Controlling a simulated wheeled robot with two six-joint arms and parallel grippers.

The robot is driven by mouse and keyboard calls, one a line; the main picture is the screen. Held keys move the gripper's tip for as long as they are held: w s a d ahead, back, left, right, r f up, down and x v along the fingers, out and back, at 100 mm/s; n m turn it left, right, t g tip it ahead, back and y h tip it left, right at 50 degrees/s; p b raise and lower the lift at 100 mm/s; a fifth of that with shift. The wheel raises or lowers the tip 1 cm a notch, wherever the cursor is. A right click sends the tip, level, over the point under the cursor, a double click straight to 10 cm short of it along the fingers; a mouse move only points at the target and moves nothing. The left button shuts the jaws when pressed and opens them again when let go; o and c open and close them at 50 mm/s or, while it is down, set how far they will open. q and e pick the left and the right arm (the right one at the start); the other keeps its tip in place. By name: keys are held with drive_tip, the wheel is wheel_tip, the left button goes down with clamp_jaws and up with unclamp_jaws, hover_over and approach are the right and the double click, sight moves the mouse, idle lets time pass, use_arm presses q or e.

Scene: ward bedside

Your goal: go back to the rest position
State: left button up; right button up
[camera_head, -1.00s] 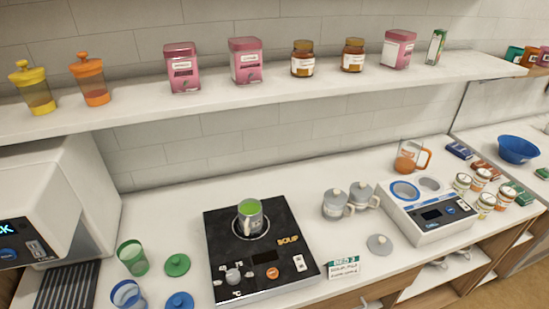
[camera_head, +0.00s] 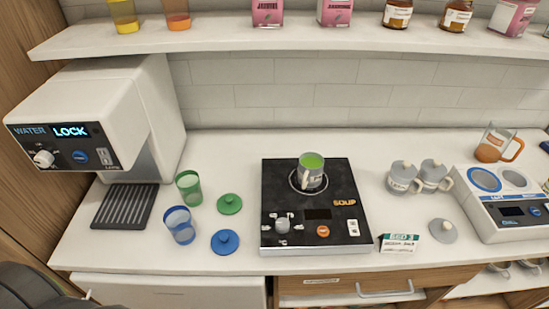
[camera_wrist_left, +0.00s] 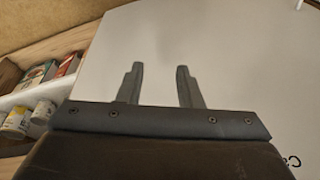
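My left gripper (camera_wrist_left: 158,85) shows in the left wrist view with its two fingers apart and nothing between them. In the head view only a dark piece of my own body shows at the bottom left corner, and neither gripper can be made out there. My right gripper is in no view.
A shelf (camera_head: 220,39) runs above.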

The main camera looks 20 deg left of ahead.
use_arm(q)
drive_tip(key=s+f+b, duration=0.2)
drive_tip(key=s+f, duration=0.5)
drive_tip(key=f, duration=0.3)
drive_tip(key=s+d+f+g+b, duration=0.1)
drive_tip(key=s+f+b, duration=0.2)
drive_tip(key=s+f, duration=0.4)
wheel_tip(320, 180, down, 4)
drive_tip(key=shift+s+d+r, duration=0.1)
drive_tip(key=shift+s+d, duration=0.1)
drive_tip(key=shift+s, duration=0.2)
